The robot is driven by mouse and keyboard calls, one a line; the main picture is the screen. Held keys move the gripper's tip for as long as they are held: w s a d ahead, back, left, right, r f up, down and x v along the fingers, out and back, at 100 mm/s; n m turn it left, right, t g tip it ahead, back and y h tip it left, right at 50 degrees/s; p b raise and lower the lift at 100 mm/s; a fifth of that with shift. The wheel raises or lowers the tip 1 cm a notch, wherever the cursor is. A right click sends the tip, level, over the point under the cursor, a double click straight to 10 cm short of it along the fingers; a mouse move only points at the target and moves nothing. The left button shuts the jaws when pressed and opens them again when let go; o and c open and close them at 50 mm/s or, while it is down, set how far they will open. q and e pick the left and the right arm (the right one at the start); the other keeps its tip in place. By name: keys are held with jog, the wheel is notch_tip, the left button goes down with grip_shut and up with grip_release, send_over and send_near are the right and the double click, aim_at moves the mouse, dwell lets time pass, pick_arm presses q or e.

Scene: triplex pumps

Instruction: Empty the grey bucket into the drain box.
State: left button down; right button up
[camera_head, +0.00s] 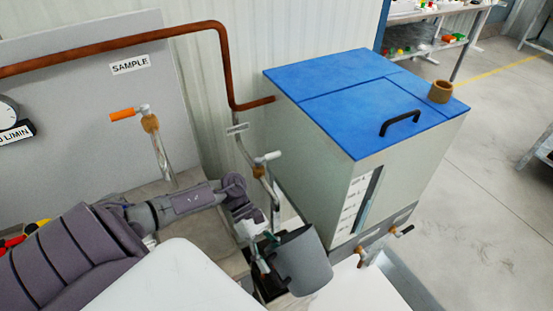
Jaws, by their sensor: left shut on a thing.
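The grey bucket (308,262) is in the lower middle of the head view, tilted, in front of the blue-lidded tank. My left gripper (265,243) is at the bucket's upper left side and is shut on it; the fingers are small and partly hidden, so the exact grip point is unclear. A dark, open box shape that looks like the drain box (268,288) shows below and left of the bucket, largely covered by it. I cannot see the bucket's contents or any liquid flowing. My right gripper is not in view.
The tank with a blue lid (350,95) stands right of the bucket, with a brown cup (440,91) on top and a valve (375,250) low in front. A tap with an orange handle (124,115) and a copper pipe (120,43) are at left. Open floor lies right.

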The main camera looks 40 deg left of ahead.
pick_arm(q)
jog(key=shift+w+a+r+h+b, duration=0.1)
jog(key=shift+a+r+h+b, duration=0.15)
jog(key=shift+r+b, duration=0.15)
jog(key=shift+w+a+r+h+b, duration=0.1)
jog(key=shift+a+r+h+b, duration=0.1)
jog(key=shift+r+h+b, duration=0.15)
jog(key=shift+w+a+r+g+h+b, duration=0.25)
jog(key=shift+a+r+h+b, duration=0.3)
jog(key=shift+b, duration=0.95)
jog(key=shift+a+b, duration=0.25)
jog(key=shift+b, duration=0.05)
